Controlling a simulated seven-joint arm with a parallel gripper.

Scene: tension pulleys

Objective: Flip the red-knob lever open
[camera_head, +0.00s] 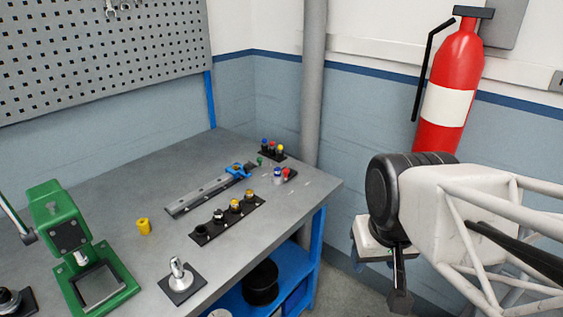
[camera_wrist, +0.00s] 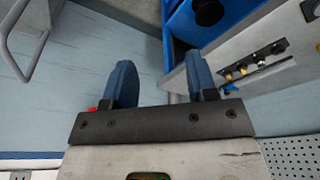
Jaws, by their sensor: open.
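Small red parts stand at the far right of the workbench in the camera_head view. One red piece (camera_head: 289,174) lies beside a small blue-and-white part. A rack (camera_head: 271,154) behind it carries blue, red and yellow knobs. I cannot tell which of these is the red-knob lever, or its position. My gripper (camera_wrist: 161,68) shows two blue fingers spread apart in the camera_wrist view, with nothing between them. In the camera_head view my arm is right of the bench, well apart from the red parts.
A grey rail (camera_head: 205,194) with a blue piece and a black strip (camera_head: 224,222) with several round parts lie on the bench. A green press (camera_head: 62,235), a yellow cylinder (camera_head: 144,226) and a silver-knobbed plate (camera_head: 181,287) stand left. A red extinguisher (camera_head: 462,70) hangs behind my arm.

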